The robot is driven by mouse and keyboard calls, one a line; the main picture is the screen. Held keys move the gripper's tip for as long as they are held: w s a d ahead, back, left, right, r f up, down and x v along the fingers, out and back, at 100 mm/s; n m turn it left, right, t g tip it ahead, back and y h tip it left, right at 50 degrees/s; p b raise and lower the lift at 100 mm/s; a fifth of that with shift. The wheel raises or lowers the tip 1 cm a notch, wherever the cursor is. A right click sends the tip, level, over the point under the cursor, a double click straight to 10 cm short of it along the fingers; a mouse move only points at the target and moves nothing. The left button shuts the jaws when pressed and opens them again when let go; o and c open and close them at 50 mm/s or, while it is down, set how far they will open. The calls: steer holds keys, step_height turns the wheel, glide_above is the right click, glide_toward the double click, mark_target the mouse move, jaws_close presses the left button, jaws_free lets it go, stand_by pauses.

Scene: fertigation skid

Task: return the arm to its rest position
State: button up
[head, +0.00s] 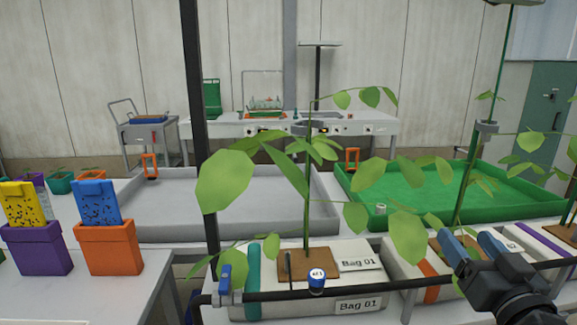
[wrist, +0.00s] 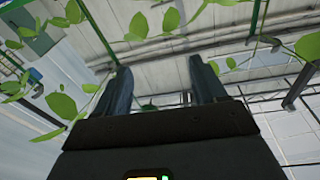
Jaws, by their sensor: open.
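My gripper (head: 475,246) is at the lower right in the head view, its blue fingers pointing up and to the left. It is in front of the plant on the right-hand grow bag and close to its leaves; I cannot tell whether it touches them. In the wrist view my gripper (wrist: 158,88) points up toward the wall and ceiling, with its two fingers apart and nothing between them. Green leaves (wrist: 60,105) hang around it there. Most of my arm is out of the head view.
Grow bag Bag 01 (head: 340,290) bears a plant with a black pipe (head: 400,292) and a blue valve (head: 225,278) in front. A grey tray (head: 150,232) and a green tray (head: 350,190) lie behind. Purple (head: 38,250) and orange (head: 108,248) boxes stand left. A dark post (head: 194,110) rises left of centre.

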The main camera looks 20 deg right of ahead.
steer(key=s+a+f+g+y, duration=0.2)
steer(key=s+a+f, duration=1)
steer(key=s+a, duration=0.15)
steer(key=s+a+n+y, duration=0.2)
steer(key=s+a, duration=0.1)
steer(key=s, duration=0.5)
steer(key=s+a+n+g+y, duration=0.1)
steer(key=s+a+n+y, duration=0.1)
steer(key=s, duration=0.7)
steer(key=shift+s+a+n+g, duration=0.3)
steer(key=shift+a+n, duration=0.2)
steer(key=shift+a, duration=0.2)
steer(key=shift+f, duration=0.1)
stand_by(0.9)
